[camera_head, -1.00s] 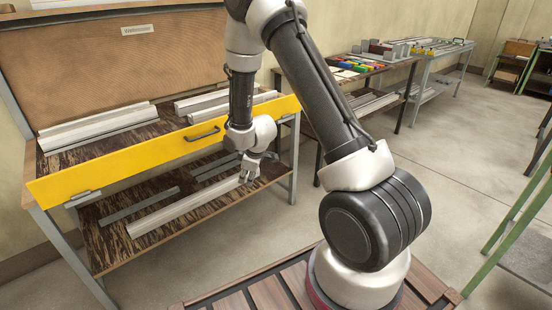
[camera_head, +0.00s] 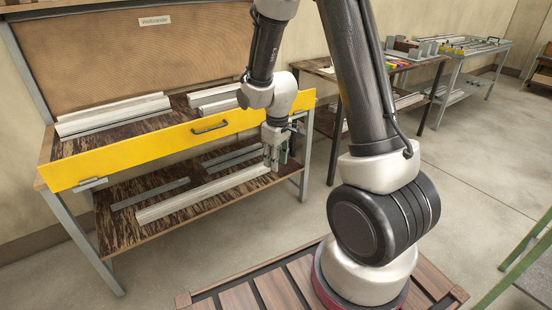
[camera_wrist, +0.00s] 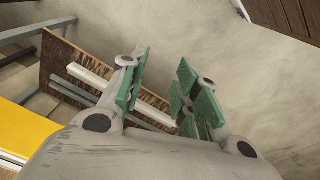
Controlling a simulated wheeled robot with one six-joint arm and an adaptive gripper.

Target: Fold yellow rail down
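The yellow rail (camera_head: 160,145) stands upright along the front edge of the bench's upper shelf, with a dark handle (camera_head: 209,128) on its face. A grey hinge or latch (camera_head: 90,184) shows at its lower left. In the wrist view part of the yellow rail (camera_wrist: 25,132) shows at the left edge. My gripper (camera_head: 274,163) hangs in front of the bench, below the rail's right part, pointing down. In the wrist view its green-padded fingers (camera_wrist: 160,90) are apart with nothing between them. The rail's right end is partly hidden behind my arm.
Grey profiles (camera_head: 112,117) lie on the upper shelf behind the rail. A long light profile (camera_head: 200,195) lies on the lower shelf, close to my gripper in the picture. A second bench (camera_head: 330,72) stands to the right. The floor (camera_head: 440,180) in front is open.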

